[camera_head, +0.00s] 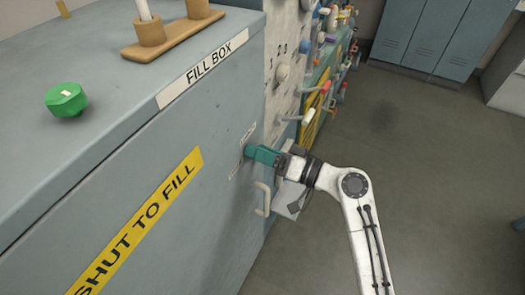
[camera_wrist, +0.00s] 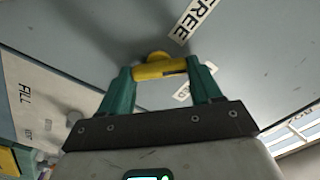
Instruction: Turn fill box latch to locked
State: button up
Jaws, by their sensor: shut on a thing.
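The fill box (camera_head: 215,190) is a large blue-grey cabinet with a "FILL BOX" label and a yellow "SHUT TO FILL" sign on its front. My gripper (camera_head: 252,153) reaches its front near the right edge. In the wrist view, the green fingers of my gripper (camera_wrist: 160,72) are shut on the yellow latch (camera_wrist: 158,70), one finger at each side. A "FREE" label (camera_wrist: 194,16) is above the latch. A second white label (camera_wrist: 182,94) is partly hidden by the right finger, and its text cannot be read. In the head view the fingers hide the latch.
A pale bar handle (camera_head: 263,198) sits on the box front just below my gripper. A panel with knobs and levers (camera_head: 318,90) stands beyond the box. A green knob (camera_head: 66,99) and a wooden holder (camera_head: 172,33) are on top. Open floor (camera_head: 420,170) is at right.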

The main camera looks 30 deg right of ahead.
jog(key=o, duration=1.1)
jog(key=shift+c, duration=0.2)
jog(key=b+v, duration=0.2)
jog(key=v, duration=0.8)
jog(key=shift+s+d, duration=0.25)
jog(key=shift+s, duration=0.05)
jog(key=s+a+f+n+g+h, duration=0.15)
jog(key=s+f+g, duration=0.25)
jog(key=f, duration=0.4)
jog(key=s+a+f+g+h, duration=0.25)
jog(key=s+f+g, duration=0.2)
jog(key=f, duration=0.35)
jog(key=s+d+f+g+h, duration=0.2)
jog(key=s+h, duration=0.1)
jog(key=s, duration=0.3)
jog(key=s+d+f+g+h, duration=0.2)
jog(key=s+d+g+h, duration=0.1)
jog(key=s, duration=0.4)
jog(key=shift+h, duration=0.4)
